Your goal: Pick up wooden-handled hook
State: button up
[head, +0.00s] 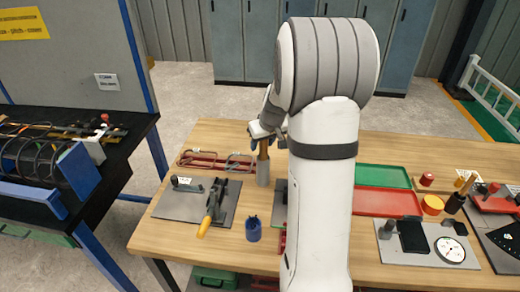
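A brown wooden handle (264,149), which looks like that of the wooden-handled hook, stands upright out of a grey cylindrical holder (263,174) on the wooden table. The hook end is not visible. My gripper (266,134) points down at the top of the handle, with its dark fingers around or right beside it. The fingers are small and partly covered by my wrist, so I cannot tell whether they are closed on the handle.
A grey board with a yellow-handled tool (209,214) is to the left, and a blue cup (253,229) is in front. A green tray (383,176) and a red tray (388,203) lie right of my arm, which hides the table's middle.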

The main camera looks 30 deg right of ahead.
jog(key=c, duration=0.9)
